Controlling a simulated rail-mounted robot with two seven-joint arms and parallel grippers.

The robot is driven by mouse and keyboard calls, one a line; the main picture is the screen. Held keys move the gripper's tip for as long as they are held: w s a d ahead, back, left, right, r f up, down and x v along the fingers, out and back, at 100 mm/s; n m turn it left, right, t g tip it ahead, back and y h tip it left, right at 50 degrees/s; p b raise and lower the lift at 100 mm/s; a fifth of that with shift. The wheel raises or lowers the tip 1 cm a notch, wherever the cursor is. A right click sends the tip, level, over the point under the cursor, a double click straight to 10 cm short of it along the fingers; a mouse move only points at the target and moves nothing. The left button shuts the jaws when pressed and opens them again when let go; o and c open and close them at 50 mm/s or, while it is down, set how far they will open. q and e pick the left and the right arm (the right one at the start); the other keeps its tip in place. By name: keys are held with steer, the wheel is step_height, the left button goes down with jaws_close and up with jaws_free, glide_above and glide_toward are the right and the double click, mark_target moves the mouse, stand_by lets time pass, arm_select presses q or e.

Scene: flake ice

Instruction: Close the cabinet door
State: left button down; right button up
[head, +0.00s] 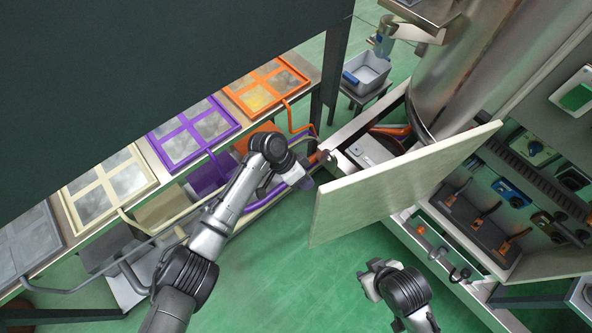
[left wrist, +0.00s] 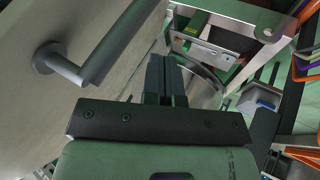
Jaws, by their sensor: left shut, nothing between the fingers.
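The cabinet door (head: 395,185) is a pale flat panel standing open, swung out from the cabinet (head: 520,190). In the left wrist view the door (left wrist: 40,110) fills the left side, with a grey bar handle (left wrist: 115,45) on its face. My left gripper (head: 322,158) is shut and empty beside the door's upper left edge. Its closed fingers (left wrist: 166,78) show close to the door face; whether they touch it I cannot tell. My right gripper (head: 371,277) hangs over the green floor below the door, apart from it; its jaw opening is unclear.
Inside the cabinet are switches, breakers and wiring. A large steel cylinder (head: 465,70) stands behind the door. A bench with coloured framed panels (head: 192,132) and bent pipes runs along the left. A grey bin (head: 367,72) sits on a small stand. Green floor (head: 290,270) lies open below.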

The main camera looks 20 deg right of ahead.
arm_select(q)
steer(key=shift+s+d, duration=0.15)
steer(key=shift+s, duration=0.6)
steer(key=shift+s+d, duration=0.15)
steer(key=shift+s, duration=0.55)
